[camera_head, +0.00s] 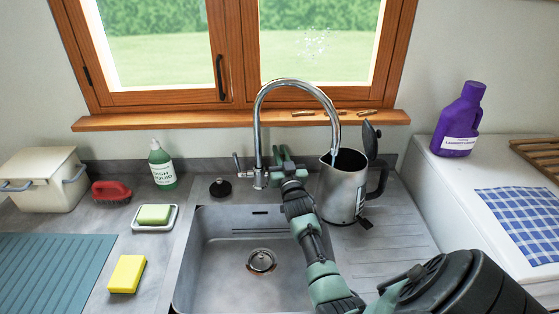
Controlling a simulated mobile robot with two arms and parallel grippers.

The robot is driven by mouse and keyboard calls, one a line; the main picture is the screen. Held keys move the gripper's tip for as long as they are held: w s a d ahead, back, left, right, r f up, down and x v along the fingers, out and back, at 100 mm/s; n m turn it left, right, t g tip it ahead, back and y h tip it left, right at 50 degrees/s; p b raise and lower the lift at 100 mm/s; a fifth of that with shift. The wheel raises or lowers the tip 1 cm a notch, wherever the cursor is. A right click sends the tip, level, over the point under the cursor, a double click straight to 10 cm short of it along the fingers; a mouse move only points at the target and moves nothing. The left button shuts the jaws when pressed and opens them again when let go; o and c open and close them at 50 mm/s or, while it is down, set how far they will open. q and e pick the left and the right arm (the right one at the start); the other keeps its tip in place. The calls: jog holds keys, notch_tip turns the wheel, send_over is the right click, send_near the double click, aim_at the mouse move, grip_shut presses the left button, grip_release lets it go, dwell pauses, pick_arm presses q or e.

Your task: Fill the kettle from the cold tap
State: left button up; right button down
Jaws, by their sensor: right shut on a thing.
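The steel kettle (343,187) stands upright on the drainer right of the sink bowl, its black lid (371,138) raised and its handle (381,180) to the right. The arched chrome tap (259,130) has its spout end above the kettle's open mouth. A thin bluish stream (333,150) shows between spout and kettle. The water level inside is hidden. My right gripper (284,158) is shut at the right side of the tap body, apparently on the tap's right lever, which its fingers mostly hide. Another lever (237,162) shows on the left. My left gripper is out of view.
The sink bowl (225,250) is empty, with a black plug (220,188) behind it. A purple bottle (459,122) stands right.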

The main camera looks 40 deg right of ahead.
jog(key=shift+s+a, duration=0.1)
dwell(0.3)
jog(key=c, duration=1.5)
grip_release()
jog(key=shift+s+a+f, duration=0.15)
jog(key=shift+s, duration=0.15)
jog(key=b+v, duration=0.1)
jog(key=v, duration=0.6)
jog(key=shift+s, duration=0.1)
